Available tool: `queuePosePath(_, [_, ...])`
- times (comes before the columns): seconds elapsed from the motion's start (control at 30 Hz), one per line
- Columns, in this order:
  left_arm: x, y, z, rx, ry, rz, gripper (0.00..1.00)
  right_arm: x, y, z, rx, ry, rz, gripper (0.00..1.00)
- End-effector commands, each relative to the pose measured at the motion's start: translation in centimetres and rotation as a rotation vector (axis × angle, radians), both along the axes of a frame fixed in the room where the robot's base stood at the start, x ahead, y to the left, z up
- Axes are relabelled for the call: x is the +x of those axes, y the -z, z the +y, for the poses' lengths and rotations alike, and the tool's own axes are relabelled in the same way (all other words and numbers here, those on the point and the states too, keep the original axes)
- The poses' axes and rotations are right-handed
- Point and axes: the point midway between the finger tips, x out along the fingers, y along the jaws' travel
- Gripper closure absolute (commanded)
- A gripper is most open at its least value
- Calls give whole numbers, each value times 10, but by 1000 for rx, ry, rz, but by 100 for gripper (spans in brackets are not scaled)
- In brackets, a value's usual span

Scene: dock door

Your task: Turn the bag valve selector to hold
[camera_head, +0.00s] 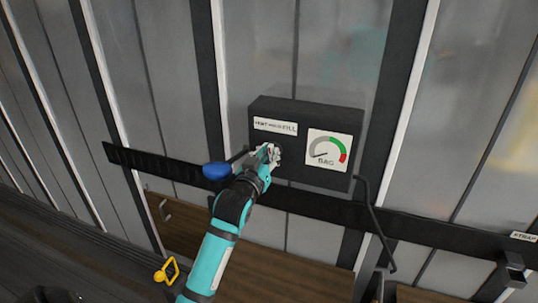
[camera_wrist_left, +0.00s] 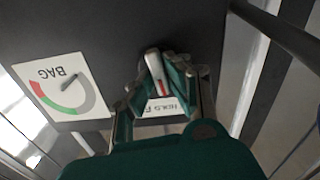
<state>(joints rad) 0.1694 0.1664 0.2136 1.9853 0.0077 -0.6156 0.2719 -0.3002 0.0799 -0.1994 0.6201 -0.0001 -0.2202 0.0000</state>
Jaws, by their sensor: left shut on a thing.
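A black control box (camera_head: 345,186) is on the ribbed wall, with a white label strip (camera_head: 275,126) and a BAG gauge (camera_head: 328,150). The gauge also shows upside down in the left wrist view (camera_wrist_left: 55,86). My left gripper (camera_head: 268,154) is at the box front, below the label strip. In the left wrist view my left gripper (camera_wrist_left: 165,78) is shut on the pale selector lever (camera_wrist_left: 153,62). The fingers hide part of the lever and label, where "HOLD" reads upside down. Which position the lever points to cannot be told. My right gripper is not in view.
A black slotted rail (camera_head: 160,165) runs along the wall behind the box. A blue rounded piece (camera_head: 216,171) is just left of my gripper. A cable (camera_head: 374,220) hangs at the box's right. A yellow ring-shaped item (camera_head: 167,270) is at the lower left.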

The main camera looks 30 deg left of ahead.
Motion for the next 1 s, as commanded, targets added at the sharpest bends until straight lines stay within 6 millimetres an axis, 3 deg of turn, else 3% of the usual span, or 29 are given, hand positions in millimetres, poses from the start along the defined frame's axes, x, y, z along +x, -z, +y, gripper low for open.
queuePosePath(0.33, [0, 1, -1, 132, -1, 34, 100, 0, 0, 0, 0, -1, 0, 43])
queuePosePath(0.87, [0, 1, -1, 150, 0, 39, 100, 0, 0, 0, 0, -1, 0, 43])
queuePosePath(0.9, [0, 1, -1, 150, 0, 39, 81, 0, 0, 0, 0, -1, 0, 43])
queuePosePath(1.0, [0, 1, -1, 149, 0, 38, 68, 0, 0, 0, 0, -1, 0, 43])
